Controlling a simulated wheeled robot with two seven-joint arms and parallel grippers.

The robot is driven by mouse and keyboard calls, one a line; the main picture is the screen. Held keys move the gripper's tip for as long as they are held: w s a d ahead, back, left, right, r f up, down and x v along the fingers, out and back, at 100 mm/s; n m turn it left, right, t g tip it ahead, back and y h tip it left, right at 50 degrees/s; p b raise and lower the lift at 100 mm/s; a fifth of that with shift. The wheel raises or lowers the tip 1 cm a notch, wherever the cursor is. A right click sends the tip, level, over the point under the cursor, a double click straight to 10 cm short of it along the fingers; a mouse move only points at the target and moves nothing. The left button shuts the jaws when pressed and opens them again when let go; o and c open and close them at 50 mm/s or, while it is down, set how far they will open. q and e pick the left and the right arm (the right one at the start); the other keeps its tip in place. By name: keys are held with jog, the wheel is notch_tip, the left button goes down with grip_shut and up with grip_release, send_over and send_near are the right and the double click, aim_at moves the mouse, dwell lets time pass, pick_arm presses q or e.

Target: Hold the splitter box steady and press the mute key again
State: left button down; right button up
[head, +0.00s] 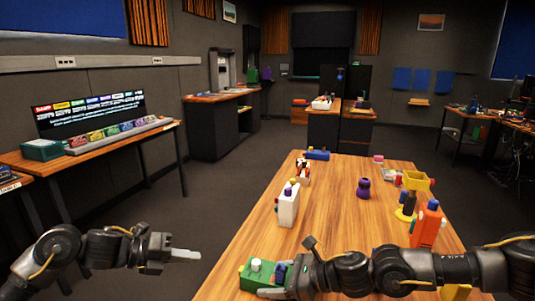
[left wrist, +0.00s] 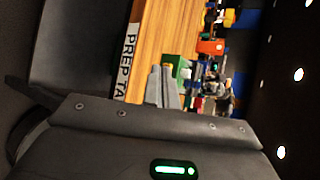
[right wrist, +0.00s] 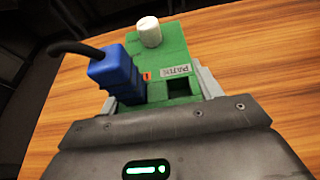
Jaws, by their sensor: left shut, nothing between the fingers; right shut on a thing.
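The green splitter box (head: 256,276) sits at the near left corner of the wooden table; it also shows in the right wrist view (right wrist: 178,48). A round white key (right wrist: 149,31) stands up from its far end. A blue plug (right wrist: 116,74) with a black cable is in its left side, beside a dark square opening. My right gripper (right wrist: 157,92) is shut on the box, one finger on each side. My left gripper (head: 199,254) is shut and empty, left of the table edge and apart from the box. The box shows beyond its fingers in the left wrist view (left wrist: 181,67).
On the wooden table (head: 335,215) stand a white bottle-like item (head: 288,205), a purple item (head: 363,188), an orange box (head: 427,226) and a yellow bin (head: 418,181). The table middle is clear. A side bench (head: 95,150) with coloured blocks stands at the left.

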pick_arm(q)
jog(key=a+r, duration=0.1)
jog(key=s+a+r, duration=0.1)
jog(key=shift+a+r, duration=0.3)
dwell(0.3)
pick_arm(e)
jog(key=o, duration=1.1)
jog(key=v, duration=1.2)
